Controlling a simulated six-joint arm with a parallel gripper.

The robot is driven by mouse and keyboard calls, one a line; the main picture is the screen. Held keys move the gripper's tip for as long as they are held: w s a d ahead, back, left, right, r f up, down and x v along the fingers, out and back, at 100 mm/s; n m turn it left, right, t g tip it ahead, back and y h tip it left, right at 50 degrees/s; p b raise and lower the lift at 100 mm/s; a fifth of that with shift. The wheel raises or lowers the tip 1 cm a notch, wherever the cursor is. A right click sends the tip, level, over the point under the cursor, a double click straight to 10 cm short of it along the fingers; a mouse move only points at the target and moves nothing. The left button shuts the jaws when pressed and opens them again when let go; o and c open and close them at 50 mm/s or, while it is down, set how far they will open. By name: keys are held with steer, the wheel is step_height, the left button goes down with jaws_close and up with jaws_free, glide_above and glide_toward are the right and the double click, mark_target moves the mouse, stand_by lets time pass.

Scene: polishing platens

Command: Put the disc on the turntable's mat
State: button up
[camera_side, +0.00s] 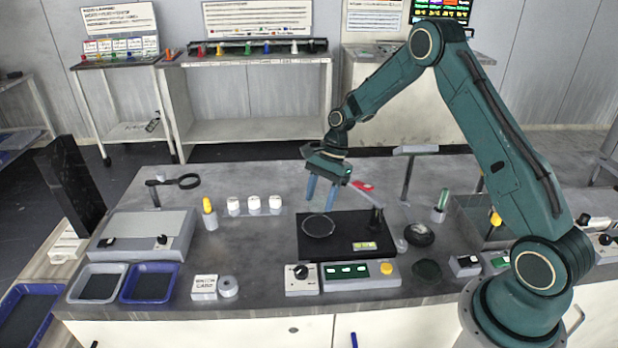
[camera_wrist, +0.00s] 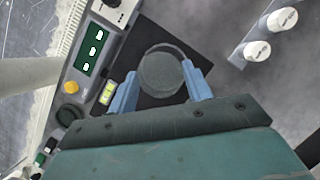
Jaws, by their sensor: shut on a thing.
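My gripper (camera_side: 321,203) points down over the left part of the black turntable base (camera_side: 375,249). In the wrist view its two blue fingers (camera_wrist: 160,82) are on either side of a grey round disc (camera_wrist: 161,74), shut on it. Behind the disc, a slightly larger dark round with a pale rim shows, seemingly the turntable's mat (camera_wrist: 158,47); the disc covers most of it. In the side view the pale-rimmed round (camera_side: 318,227) lies just below the fingertips. I cannot make out the disc apart from it there, nor whether they touch.
A control box with a knob (camera_side: 300,278) and a green button panel (camera_side: 350,272) stand in front. A post with a red-tipped arm (camera_side: 368,190) is right of the gripper. White-capped pots (camera_side: 254,204) stand at left. Dark round pieces (camera_side: 419,235) lie at right.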

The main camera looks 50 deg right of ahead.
mark_target(320, 223)
steer(key=shift+f, duration=0.85)
steer(key=shift+f, duration=0.1)
steer(key=shift+f, duration=2.05)
steer(key=shift+f, duration=0.1)
steer(key=o, duration=1)
steer(key=v, duration=1.2)
